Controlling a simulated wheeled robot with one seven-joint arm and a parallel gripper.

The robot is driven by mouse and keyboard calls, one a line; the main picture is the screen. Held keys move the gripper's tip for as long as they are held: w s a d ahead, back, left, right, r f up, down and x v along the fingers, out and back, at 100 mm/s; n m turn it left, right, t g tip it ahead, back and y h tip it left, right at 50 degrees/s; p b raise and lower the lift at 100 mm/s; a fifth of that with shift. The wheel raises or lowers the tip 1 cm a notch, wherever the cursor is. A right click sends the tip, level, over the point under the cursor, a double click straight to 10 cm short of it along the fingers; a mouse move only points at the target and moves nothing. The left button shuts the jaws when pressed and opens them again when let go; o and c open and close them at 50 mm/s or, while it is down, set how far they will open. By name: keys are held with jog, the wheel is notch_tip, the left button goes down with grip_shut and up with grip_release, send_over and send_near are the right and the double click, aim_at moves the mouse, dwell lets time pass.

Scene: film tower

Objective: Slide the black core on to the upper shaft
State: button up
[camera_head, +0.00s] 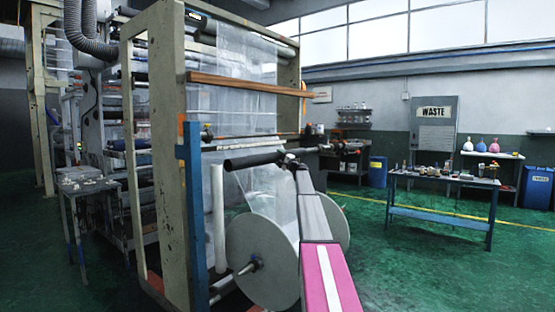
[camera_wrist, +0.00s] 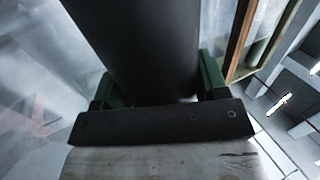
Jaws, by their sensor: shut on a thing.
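The black core (camera_head: 252,160) is a dark tube held roughly level in the head view, with its left end free. My gripper (camera_head: 287,157) is shut on it near its right end. In the wrist view the core (camera_wrist: 148,40) runs between the green fingers of my gripper (camera_wrist: 157,88). A thin dark bar (camera_head: 255,135), which looks like the upper shaft, crosses the frame just above and behind the core. The core appears apart from it; the depth between them is hard to judge.
A large film roll (camera_head: 262,262) sits below the core. A white tube (camera_head: 217,205) and a blue post (camera_head: 194,205) stand to the left. A wooden bar (camera_head: 250,85) crosses above. A blue table (camera_head: 440,216) with small items stands at right, with clear green floor around it.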

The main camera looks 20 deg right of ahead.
aim_at(300, 156)
jog(key=shift+w+d, duration=1.6)
jog(key=shift+d, duration=0.75)
jog(key=shift+w+d, duration=1.6)
jog(key=shift+d, duration=0.75)
jog(key=shift+w+d, duration=1.6)
jog(key=shift+d, duration=0.75)
jog(key=shift+w+d+r, duration=0.1)
jog(key=shift+w+d, duration=0.4)
jog(key=shift+d, duration=0.25)
jog(key=o, duration=1.7)
jog(key=shift+c, duration=0.2)
